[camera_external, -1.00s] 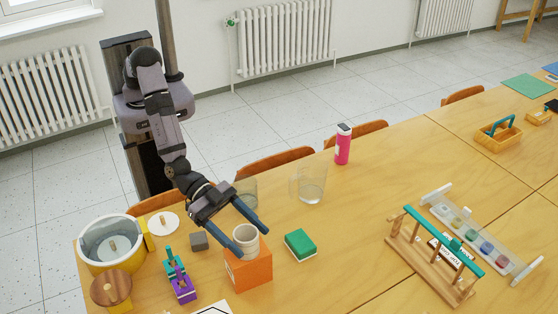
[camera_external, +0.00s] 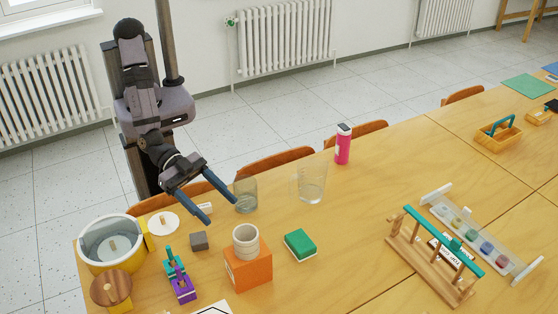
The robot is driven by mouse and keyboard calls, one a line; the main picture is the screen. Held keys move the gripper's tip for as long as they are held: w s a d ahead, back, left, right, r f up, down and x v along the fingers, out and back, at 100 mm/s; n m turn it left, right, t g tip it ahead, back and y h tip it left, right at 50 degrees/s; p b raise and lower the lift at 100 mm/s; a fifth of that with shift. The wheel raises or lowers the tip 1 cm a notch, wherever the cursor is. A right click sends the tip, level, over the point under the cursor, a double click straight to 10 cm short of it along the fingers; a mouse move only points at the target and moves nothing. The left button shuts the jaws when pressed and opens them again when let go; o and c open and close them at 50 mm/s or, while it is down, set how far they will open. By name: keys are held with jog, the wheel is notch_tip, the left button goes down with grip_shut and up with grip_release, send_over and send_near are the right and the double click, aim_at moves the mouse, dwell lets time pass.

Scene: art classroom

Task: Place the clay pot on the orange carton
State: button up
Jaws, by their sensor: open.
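The clay pot (camera_external: 246,243), a small pale ribbed cup shape, stands upright on top of the orange carton (camera_external: 250,273) on the table. My gripper (camera_external: 222,210) is open and empty, up and to the left of the pot in the picture and apart from it. Its two blue fingers point down and right over the table, with a wide gap between them. Nothing hides the pot or the front of the carton.
A glass tumbler (camera_external: 246,196) stands close to the right finger. A glass jug (camera_external: 311,183), green block (camera_external: 300,244), grey cube (camera_external: 199,241), purple and teal figure (camera_external: 179,279) and yellow-based bowl (camera_external: 111,250) stand around.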

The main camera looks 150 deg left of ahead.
jog(key=shift+s+d+r, duration=0.15)
jog(key=shift+s, duration=0.2)
jog(key=s+d+f+m+g+h, duration=0.3)
jog(key=s+d+g+h, duration=0.25)
jog(key=s, duration=0.65)
jog(key=s+a+f+m+g, duration=0.1)
jog(key=s+g, duration=0.6)
jog(key=s, duration=1.7)
jog(key=shift+a+f, duration=0.45)
jog(key=shift+a, duration=0.2)
jog(key=shift+r+y, duration=0.1)
jog(key=shift+y, duration=0.15)
jog(key=shift+r+p, duration=0.5)
jog(key=shift+p, duration=0.1)
